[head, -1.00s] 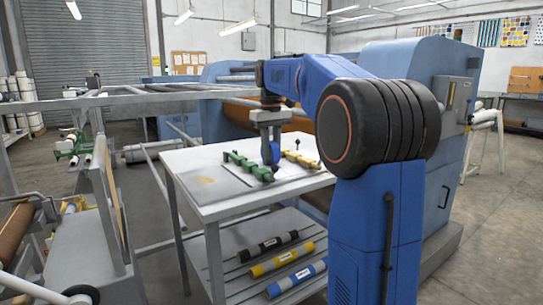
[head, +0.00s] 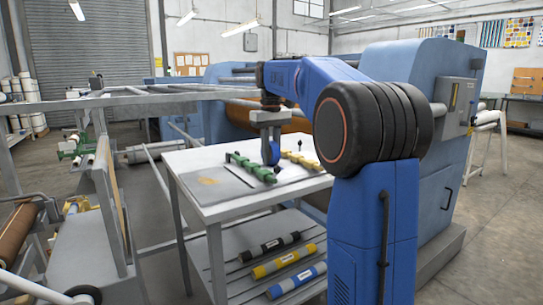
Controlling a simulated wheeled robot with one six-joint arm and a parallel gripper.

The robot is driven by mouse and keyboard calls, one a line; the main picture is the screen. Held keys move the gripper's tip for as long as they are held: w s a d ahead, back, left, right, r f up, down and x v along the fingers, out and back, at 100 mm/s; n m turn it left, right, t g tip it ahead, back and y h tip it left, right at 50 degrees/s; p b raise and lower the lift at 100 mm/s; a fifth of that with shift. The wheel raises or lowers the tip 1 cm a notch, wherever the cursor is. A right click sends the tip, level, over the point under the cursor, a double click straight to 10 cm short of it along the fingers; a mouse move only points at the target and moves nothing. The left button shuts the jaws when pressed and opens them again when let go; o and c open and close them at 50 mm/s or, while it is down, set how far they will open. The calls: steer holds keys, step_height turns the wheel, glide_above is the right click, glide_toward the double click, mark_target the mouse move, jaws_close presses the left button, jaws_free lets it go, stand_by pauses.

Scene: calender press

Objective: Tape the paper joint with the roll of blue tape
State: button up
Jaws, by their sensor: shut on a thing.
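The roll of blue tape (head: 273,153) is held upright between the fingers of my gripper (head: 271,143), just above the white table (head: 190,160). My gripper points down and is shut on the roll. The white paper (head: 285,174) lies flat on the table under and beside the roll. A green clamp bar (head: 248,168) lies to the left of the roll and a yellow bar (head: 302,161) to its right. The paper joint itself is too small to make out, and I cannot tell whether the roll touches the paper.
A grey plate (head: 212,182) with a tan patch lies at the table's left. Black, yellow and blue rolls (head: 290,265) lie on the lower shelf. The blue press (head: 425,75) stands behind my arm.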

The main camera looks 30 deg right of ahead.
steer(key=shift+w+f, duration=0.1)
steer(key=shift+w, duration=0.45)
steer(key=shift+w, duration=0.35)
steer(key=shift+w, duration=0.25)
stand_by(0.4)
steer(key=shift+w, duration=0.3)
steer(key=shift+w, duration=0.2)
steer(key=shift+w, duration=0.35)
steer(key=shift+w, duration=0.15)
stand_by(0.5)
steer(key=shift+w, duration=0.35)
steer(key=shift+w, duration=0.2)
